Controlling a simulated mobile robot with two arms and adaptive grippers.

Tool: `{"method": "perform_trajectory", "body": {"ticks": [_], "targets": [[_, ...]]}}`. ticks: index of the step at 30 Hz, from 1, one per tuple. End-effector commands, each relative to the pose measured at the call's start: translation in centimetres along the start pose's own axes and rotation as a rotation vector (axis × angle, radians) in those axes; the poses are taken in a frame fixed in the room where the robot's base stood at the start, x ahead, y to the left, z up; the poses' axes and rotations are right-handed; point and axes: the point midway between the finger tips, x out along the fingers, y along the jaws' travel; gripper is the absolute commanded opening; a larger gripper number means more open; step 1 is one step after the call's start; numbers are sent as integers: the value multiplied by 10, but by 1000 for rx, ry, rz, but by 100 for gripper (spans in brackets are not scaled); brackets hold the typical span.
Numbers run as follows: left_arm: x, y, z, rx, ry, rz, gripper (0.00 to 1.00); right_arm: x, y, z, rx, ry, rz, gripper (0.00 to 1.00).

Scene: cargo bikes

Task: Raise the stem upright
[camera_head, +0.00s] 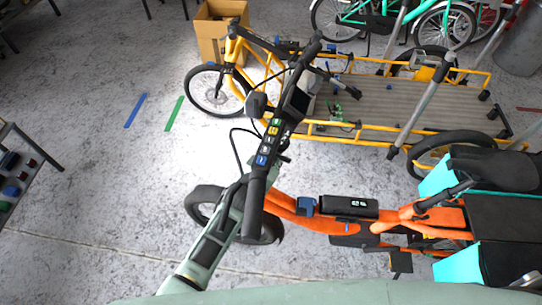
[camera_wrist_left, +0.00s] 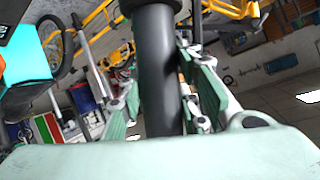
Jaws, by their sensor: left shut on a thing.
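An orange cargo bike (camera_head: 295,212) stands in front of me in the head view. Its black handlebar (camera_head: 293,100) runs slanted from the lower middle to the upper right, with a box of coloured labels and a lever on it. The stem under the handlebar is mostly hidden, so I cannot tell its exact angle. My left gripper (camera_head: 246,195) is at the near end of the handlebar, shut on its black grip (camera_head: 257,208). In the left wrist view the black grip (camera_wrist_left: 158,70) passes between the pale green fingers (camera_wrist_left: 160,105). My right gripper is not in view.
A yellow cargo bike with a flat deck (camera_head: 385,100) stands behind. A cardboard box (camera_head: 220,35) is at the back, and a shelf with small items (camera_head: 18,180) is at the left edge. The floor on the left with blue and green tape (camera_head: 174,113) is clear.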

Motion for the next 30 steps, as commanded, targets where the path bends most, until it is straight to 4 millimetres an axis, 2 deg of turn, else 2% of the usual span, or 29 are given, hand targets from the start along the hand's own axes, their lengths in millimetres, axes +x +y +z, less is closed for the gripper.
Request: {"method": "perform_trajectory", "body": {"ticks": [1,6,7,13,23,30], "targets": [[0,-6,-4,-12,10,-8,0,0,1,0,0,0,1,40],[0,-6,-4,-14,10,-8,0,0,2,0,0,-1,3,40],[0,-6,-4,-13,10,-8,33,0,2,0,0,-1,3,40],[0,-4,-3,-9,7,-5,50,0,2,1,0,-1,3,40],[-1,-1,-1,-7,2,-1,51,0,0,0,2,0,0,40],[-21,-1,0,-6,2,-2,51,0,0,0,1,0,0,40]]}}
